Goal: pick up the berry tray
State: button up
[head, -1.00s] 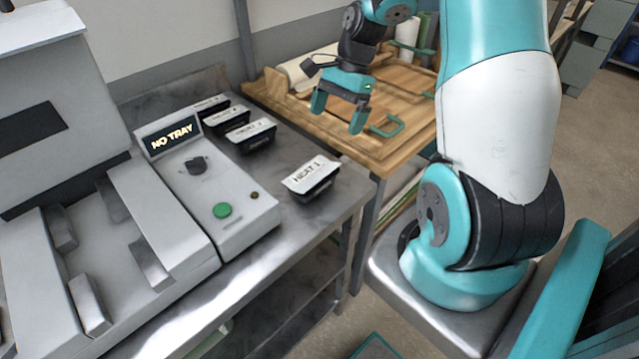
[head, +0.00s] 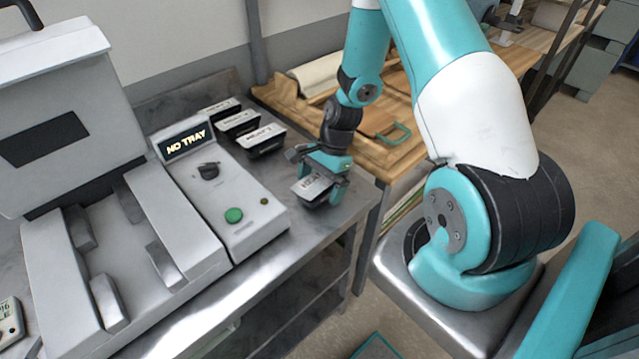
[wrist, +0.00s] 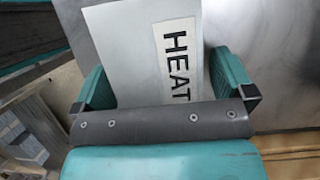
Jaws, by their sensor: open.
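A black tray with a pale top lettered HEAT (head: 311,189) sits on the metal bench near its right edge. It also shows in the wrist view (wrist: 135,45), its lettered top lying between my fingers. No berries show, so I cannot tell whether this is the berry tray. My gripper (head: 322,184) is open over this tray, one finger on each side; it fills the front of the wrist view (wrist: 163,88). I cannot tell whether the fingers touch the tray. Similar trays stand in a row behind: a near one (head: 261,142), a middle one (head: 238,123) and a far one (head: 218,108).
A grey sealing machine (head: 185,235) with an open lid (head: 60,110) stands to the left. Its display (head: 187,140) reads NO TRAY, above a green button (head: 234,215). A wooden table (head: 392,160) adjoins at the back right. The bench front (head: 290,250) is clear.

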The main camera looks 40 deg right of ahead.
jog(key=shift+a+f, duration=0.1)
jog(key=shift+f, duration=0.05)
jog(key=c, duration=1)
jog(key=shift+o, duration=0.2)
